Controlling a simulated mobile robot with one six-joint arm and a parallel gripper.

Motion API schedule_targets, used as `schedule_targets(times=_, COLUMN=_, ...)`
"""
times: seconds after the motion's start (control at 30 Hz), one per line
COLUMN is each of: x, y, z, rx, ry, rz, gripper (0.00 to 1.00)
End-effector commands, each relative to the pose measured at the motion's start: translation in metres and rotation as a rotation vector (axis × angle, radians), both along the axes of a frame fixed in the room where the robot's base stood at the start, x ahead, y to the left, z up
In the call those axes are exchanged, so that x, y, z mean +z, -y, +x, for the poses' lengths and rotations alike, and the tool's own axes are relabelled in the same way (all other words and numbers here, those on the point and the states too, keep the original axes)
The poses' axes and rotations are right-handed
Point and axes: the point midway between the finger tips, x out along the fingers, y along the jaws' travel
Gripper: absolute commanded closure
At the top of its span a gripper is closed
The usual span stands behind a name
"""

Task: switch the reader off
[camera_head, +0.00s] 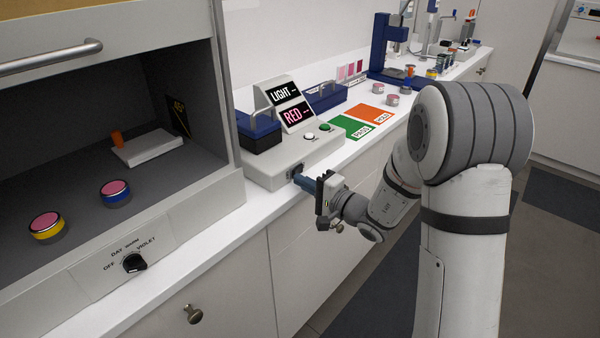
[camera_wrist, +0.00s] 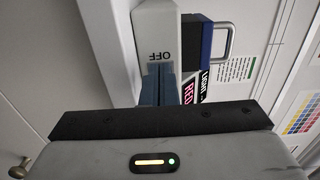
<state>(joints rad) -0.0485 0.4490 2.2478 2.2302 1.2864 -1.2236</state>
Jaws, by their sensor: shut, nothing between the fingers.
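The reader (camera_head: 262,168) is a pale grey box on the white counter, with a raised panel showing "LIGHT --" and "RED --". It has a white button and a green button on top. A dark switch (camera_head: 295,170) sits on its front end. My gripper (camera_head: 300,180) is shut and empty, its blue fingertips right at the switch. In the wrist view the fingertips (camera_wrist: 158,80) lie just below the "OFF" label on the reader (camera_wrist: 158,22). They hide most of the switch there, so its position and any contact cannot be told.
A booth (camera_head: 170,205) with two pink-topped jars and a dial stands at left. A dark blue box with a handle (camera_head: 259,128) is behind the reader. Green (camera_head: 348,127) and orange (camera_head: 371,114) mats and several jars lie beyond. The floor before the counter is clear.

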Motion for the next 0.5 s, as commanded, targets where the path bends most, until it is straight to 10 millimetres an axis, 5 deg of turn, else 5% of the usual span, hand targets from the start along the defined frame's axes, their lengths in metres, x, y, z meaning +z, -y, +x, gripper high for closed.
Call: schedule_targets(times=0.5, x=-0.0012, y=-0.0074, z=0.0064, rx=-0.001, ry=0.001, rz=0.0, gripper=1.0)
